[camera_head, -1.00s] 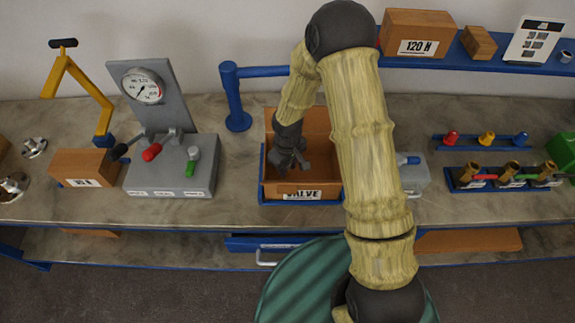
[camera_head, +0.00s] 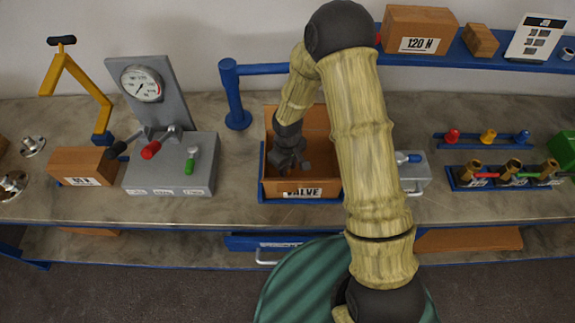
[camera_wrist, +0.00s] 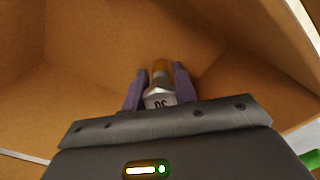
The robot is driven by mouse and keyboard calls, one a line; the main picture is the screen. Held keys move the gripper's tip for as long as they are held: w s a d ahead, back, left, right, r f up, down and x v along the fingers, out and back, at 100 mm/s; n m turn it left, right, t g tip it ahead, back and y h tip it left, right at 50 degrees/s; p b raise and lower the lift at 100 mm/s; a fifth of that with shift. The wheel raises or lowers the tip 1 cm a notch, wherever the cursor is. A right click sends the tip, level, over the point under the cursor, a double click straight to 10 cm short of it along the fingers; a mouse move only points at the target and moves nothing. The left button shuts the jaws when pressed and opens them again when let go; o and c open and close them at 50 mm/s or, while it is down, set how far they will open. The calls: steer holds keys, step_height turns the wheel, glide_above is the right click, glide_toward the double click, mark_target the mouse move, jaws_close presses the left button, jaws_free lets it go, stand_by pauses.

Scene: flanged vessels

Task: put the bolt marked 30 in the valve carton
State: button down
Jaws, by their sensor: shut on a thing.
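The valve carton (camera_head: 283,188) is an open brown box labelled VALVE on the bench, left of my arm in the head view. My gripper (camera_head: 290,165) is down inside the carton's opening, toward its left side. In the wrist view my gripper (camera_wrist: 160,85) is shut on the bolt (camera_wrist: 160,98), a silver head with a brass-coloured end. Its marking appears upside down and reads as 30. The carton's inner walls (camera_wrist: 90,50) surround the bolt. I cannot tell whether the bolt touches the carton floor.
A grey gauge stand (camera_head: 170,165) with red and green levers stands to the left. A blue post with a bar (camera_head: 236,100) rises behind the carton. A grey box (camera_head: 413,175) is right of my arm, and a rack of brass fittings (camera_head: 510,175) lies further right.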

steer(key=c, duration=1)
jaws_free()
steer(key=shift+f, duration=0.1)
step_height(320, 180, up, 18)
steer(key=shift+f+b, duration=0.25)
steer(key=shift+b, duration=0.45)
